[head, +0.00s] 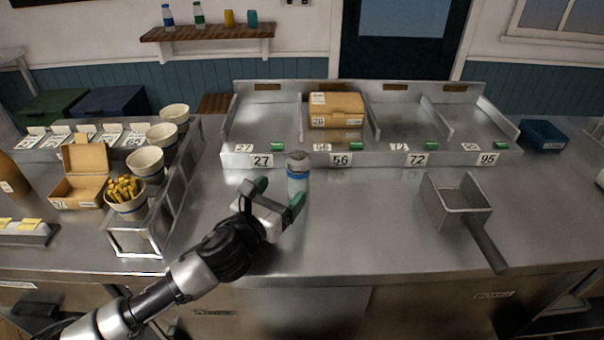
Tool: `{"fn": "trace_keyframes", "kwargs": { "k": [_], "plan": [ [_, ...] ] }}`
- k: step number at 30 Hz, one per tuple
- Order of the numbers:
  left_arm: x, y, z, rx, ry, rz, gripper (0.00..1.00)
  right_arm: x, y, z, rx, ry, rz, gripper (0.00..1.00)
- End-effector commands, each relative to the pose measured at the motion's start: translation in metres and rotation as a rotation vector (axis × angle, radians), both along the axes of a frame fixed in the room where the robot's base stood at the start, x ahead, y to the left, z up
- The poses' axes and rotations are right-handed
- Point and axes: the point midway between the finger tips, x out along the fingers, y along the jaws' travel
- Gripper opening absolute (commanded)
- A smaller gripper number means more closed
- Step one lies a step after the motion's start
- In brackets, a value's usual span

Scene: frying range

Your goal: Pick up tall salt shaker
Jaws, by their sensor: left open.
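The tall salt shaker (298,172) stands upright on the steel counter, in front of the numbered bays between the 27 and 56 labels. It has a grey cap, a blue band and a pale, translucent body. My left gripper (279,192) is open, with its green-tipped fingers just in front and to the left of the shaker. One fingertip is near the shaker's lower body; I cannot tell whether it touches. The shaker's base is partly hidden behind that finger. My right gripper is not in view.
A metal scoop (459,200) with a dark handle lies to the right. A cardboard box (336,110) sits in a bay behind. At left, a rack (145,236) holds paper cups, one with fries (124,189), beside an open box (82,189). The counter between shaker and scoop is clear.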

Motion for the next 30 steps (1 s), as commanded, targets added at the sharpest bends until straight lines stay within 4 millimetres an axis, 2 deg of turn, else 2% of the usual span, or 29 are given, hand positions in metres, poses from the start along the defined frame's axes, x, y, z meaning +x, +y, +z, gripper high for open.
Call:
{"fn": "trace_keyframes", "kwargs": {
  "k": [3, 7, 11, 18, 28, 29, 30],
  "plan": [
    [0.015, -0.009, 0.001, -0.001, 0.0, 0.0, 0.83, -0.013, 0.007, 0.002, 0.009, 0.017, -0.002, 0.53],
    [0.023, -0.014, 0.0, -0.001, 0.001, 0.0, 0.83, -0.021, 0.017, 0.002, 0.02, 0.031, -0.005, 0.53],
    [0.033, -0.02, 0.0, -0.002, 0.001, 0.0, 0.83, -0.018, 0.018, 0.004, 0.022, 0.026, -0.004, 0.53],
    [0.061, -0.038, -0.002, -0.002, 0.0, 0.0, 0.83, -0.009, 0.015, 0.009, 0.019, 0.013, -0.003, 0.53],
    [0.068, -0.041, -0.003, 0.0, 0.0, 0.0, 0.83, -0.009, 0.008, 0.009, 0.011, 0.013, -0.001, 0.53],
    [0.068, -0.041, -0.003, 0.0, 0.0, 0.0, 0.81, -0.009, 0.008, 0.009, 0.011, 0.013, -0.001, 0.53],
    [0.068, -0.041, -0.003, 0.0, 0.0, 0.0, 0.75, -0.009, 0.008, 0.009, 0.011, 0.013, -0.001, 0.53]
  ]
}}
